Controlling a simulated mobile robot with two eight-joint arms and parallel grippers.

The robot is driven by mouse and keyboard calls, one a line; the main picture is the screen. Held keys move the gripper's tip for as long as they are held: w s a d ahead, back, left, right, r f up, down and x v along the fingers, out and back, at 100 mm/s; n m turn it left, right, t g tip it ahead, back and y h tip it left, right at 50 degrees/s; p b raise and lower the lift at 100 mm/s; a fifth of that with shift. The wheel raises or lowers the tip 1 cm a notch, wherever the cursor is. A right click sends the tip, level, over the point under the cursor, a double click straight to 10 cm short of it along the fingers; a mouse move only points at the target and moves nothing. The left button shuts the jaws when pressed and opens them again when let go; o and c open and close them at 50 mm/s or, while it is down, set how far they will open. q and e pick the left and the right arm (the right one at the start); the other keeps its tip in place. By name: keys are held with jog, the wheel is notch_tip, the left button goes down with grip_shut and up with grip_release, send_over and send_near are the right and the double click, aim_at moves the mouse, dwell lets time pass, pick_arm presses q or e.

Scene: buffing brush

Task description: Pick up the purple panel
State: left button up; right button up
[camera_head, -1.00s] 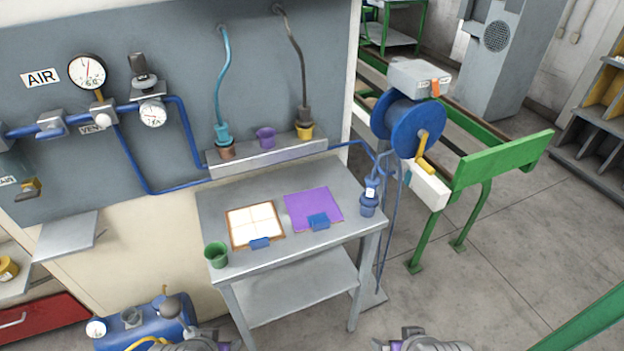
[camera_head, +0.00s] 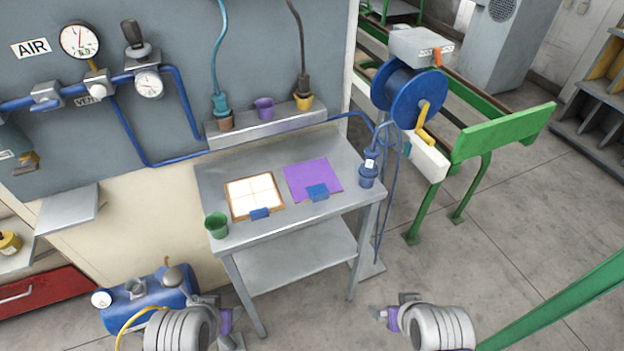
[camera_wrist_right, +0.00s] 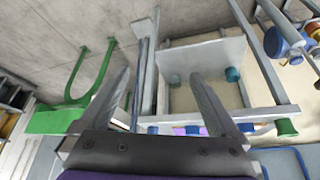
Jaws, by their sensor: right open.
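In the right wrist view a sliver of purple panel (camera_wrist_right: 179,130) shows low between the fingers. My right gripper (camera_head: 382,313) is in front of the table, to the right and well below the tabletop. In the right wrist view my right gripper (camera_wrist_right: 160,75) is open with nothing between its fingers. My left gripper (camera_head: 230,325) is low at the table's front left leg; its fingers are not clear.
A white tiled panel (camera_head: 254,196) with a blue block lies left of the purple panel. A green cup (camera_head: 216,225) stands at the front left corner, a blue bottle-like tool (camera_head: 369,170) at the right edge. A blue tank (camera_head: 150,298) stands left; a green frame (camera_head: 500,143) stands right.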

jog(key=w+a+n+t+y+b, duration=0.1)
jog(key=w+a+t+b, duration=0.15)
jog(key=w, duration=0.35)
jog(key=w+a+n+t+y+b, duration=0.1)
jog(key=w+a+y, duration=0.1)
jog(key=w+a, duration=0.3)
jog(key=n+t+y+b, duration=0.1)
jog(key=t+b, duration=0.1)
jog(key=t, duration=0.2)
send_near(321, 194)
jog(key=shift+b+x, duration=0.35)
jog(key=shift+x, duration=4.25)
jog(key=shift+s, duration=0.1)
jog(key=c, duration=1.5)
